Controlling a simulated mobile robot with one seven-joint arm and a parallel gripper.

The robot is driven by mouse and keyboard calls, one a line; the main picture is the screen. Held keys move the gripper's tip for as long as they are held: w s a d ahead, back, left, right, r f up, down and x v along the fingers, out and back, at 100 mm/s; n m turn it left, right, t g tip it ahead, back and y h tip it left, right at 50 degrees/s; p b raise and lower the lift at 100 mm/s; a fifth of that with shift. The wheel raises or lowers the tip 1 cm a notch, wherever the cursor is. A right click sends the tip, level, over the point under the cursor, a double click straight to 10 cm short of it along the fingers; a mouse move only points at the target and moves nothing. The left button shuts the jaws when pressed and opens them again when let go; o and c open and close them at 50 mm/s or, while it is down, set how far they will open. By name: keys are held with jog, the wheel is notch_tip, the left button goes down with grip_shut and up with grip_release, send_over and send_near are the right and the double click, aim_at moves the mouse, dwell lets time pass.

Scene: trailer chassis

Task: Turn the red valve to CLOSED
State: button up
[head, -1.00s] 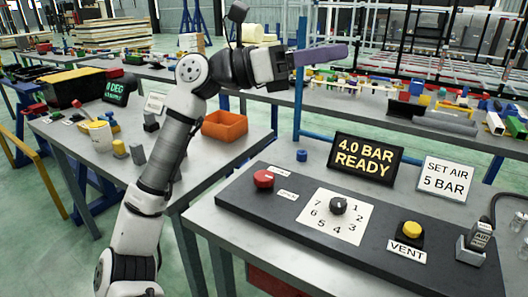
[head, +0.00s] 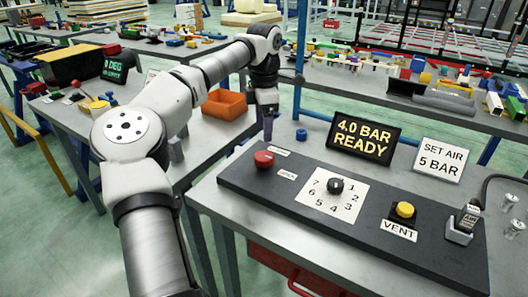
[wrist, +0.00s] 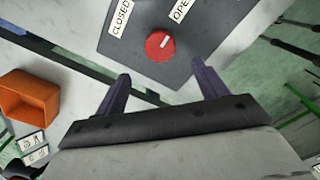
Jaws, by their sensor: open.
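The red valve (head: 264,159) is a round knob at the left end of the dark panel (head: 235,178). It also shows in the wrist view (wrist: 160,46), where a short white mark on its face points up and right, towards the OPEN label (wrist: 181,9). The CLOSED label (wrist: 120,17) lies to the upper left of the knob there. My gripper (head: 268,128) points down above the table, just beyond the valve in the head view. In the wrist view its purple fingers (wrist: 161,70) are spread and empty. The knob lies ahead of the gap, apart from both fingers.
The panel also carries a numbered dial (head: 335,186), a yellow VENT button (head: 404,210) and an air plug holder (head: 460,232). A sign reading 4.0 BAR READY (head: 363,142) and a SET AIR 5 BAR card (head: 441,160) stand behind. An orange bin (head: 225,104) sits on the left table.

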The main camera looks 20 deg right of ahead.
aim_at(264, 156)
notch_tip(264, 156, down, 10)
jog(key=shift+r+p, duration=0.15)
jog(key=shift+p, duration=0.45)
jog(key=shift+c, duration=0.3)
jog(key=c, duration=0.9)
